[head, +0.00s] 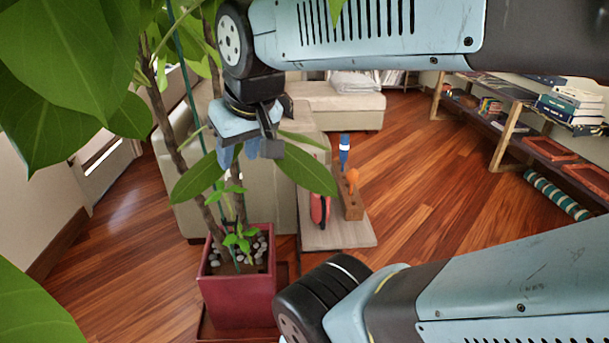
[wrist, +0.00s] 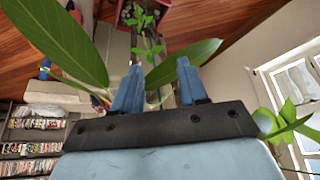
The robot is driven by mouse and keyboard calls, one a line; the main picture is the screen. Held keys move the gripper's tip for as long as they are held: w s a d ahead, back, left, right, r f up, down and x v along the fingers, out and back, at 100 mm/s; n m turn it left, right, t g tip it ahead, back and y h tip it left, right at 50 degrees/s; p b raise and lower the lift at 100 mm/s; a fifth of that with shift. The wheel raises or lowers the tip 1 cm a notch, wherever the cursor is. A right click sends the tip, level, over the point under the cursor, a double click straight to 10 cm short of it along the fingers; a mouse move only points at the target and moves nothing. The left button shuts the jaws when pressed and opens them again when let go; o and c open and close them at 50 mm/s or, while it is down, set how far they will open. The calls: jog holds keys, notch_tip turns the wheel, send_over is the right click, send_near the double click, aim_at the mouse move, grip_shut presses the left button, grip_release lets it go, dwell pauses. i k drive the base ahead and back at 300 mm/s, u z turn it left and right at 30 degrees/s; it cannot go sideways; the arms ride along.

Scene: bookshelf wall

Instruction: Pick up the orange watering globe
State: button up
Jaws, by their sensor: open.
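The orange watering globe (head: 352,176) stands upright in a brown wooden block (head: 351,200) on a low light board (head: 345,233), right of the plant in the head view. A blue and white tool (head: 344,148) stands in the same block, just behind the globe. My gripper (head: 238,156) hangs above the potted plant, to the left of the globe and apart from it. Its blue fingers point down, open and empty, and also show in the wrist view (wrist: 159,66). I cannot clearly make out the globe in the wrist view.
A plant in a red pot (head: 238,290) stands left of the board, its leaves around my gripper. A red object (head: 319,209) lies beside the block. A beige sofa (head: 185,195) is behind. A low shelf (head: 540,140) lines the right. Wooden floor (head: 430,190) between is clear.

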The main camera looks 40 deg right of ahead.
aim_at(352, 176)
jog(key=z, duration=0.25)
jog(key=i, duration=0.15)
jog(key=u, duration=1.75)
jog(key=k, duration=1.85)
jog(key=z, duration=1.85)
jog(key=i, duration=0.25)
jog(key=z, duration=0.75)
